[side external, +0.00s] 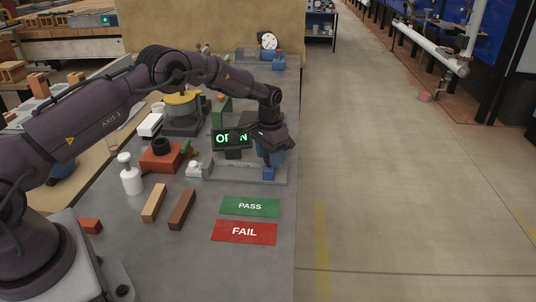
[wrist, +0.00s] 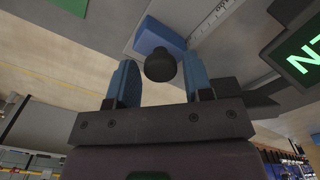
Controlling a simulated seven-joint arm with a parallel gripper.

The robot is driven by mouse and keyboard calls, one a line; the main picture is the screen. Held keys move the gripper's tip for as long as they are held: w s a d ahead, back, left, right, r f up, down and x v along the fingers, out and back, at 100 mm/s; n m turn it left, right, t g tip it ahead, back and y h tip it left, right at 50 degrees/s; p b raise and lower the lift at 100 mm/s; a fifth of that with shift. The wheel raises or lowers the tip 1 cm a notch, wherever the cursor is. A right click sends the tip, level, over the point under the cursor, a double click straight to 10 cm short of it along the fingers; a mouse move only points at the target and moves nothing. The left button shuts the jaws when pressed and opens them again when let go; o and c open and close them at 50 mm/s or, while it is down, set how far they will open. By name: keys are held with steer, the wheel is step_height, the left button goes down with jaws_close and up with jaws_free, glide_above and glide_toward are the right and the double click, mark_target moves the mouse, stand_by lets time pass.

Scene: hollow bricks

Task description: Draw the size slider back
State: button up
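The size slider is a blue block (wrist: 160,36) with a dark round knob (wrist: 160,66), beside a ruled scale (wrist: 208,20) in the wrist view. In the side view, blue at the slider's end of the grey rail (side external: 225,179) shows low under my gripper (side external: 269,163). My gripper (wrist: 160,82) is open, its two blue fingers on either side of the knob. A narrow gap shows between the knob and each finger. How deep the knob sits between the fingers is unclear. A display (side external: 232,138) reads OPEN, partly covered by my wrist.
A green PASS mat (side external: 250,207) and a red FAIL mat (side external: 244,232) lie in front of the rail. A tan brick (side external: 153,203), a brown brick (side external: 182,209) and a white bottle (side external: 130,178) stand to the left. The table's right edge is close to the rail.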

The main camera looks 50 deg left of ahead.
steer(key=shift+o, duration=0.7)
step_height(320, 180, up, 13)
steer(key=s+d+r+t, duration=0.2)
steer(key=s+r, duration=0.3)
steer(key=s, duration=0.6)
steer(key=s+d+r+t, duration=0.1)
steer(key=s+d+r, duration=0.3)
steer(key=s, duration=0.8)
steer(key=s+d+r+t, duration=0.2)
steer(key=s+d+r, duration=0.2)
steer(key=s+r, duration=0.3)
steer(key=s, duration=0.5)
steer(key=shift+s+t, duration=0.2)
steer(key=shift+t, duration=0.1)
